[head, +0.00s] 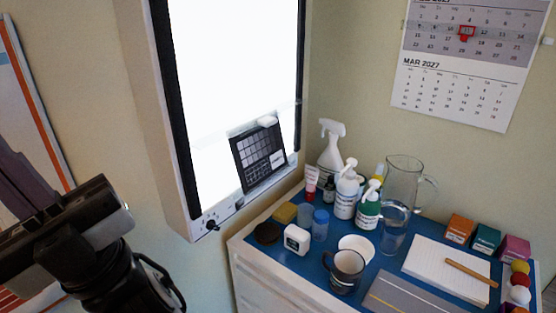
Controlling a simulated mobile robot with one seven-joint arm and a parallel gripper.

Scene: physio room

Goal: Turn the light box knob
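The light box (233,75) hangs on the wall, its bright white panel lit, with a pale frame and dark side strips. A small dark knob (211,225) sits at the lower left end of its bottom edge. A dark film sheet with a grid of small pictures (259,154) leans against the lower right of the panel. My gripper (113,213) is at the lower left, dark, to the left of the knob and apart from it in the picture. Its fingers cannot be made out clearly, and nothing is seen held in it.
Right of the light box, a blue-topped cabinet (305,262) holds a spray bottle (330,150), pump bottles, a glass jug (402,185), a mug (344,271), a notepad (440,268) and small boxes. A calendar (465,65) hangs behind. Bare wall lies between my gripper and the knob.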

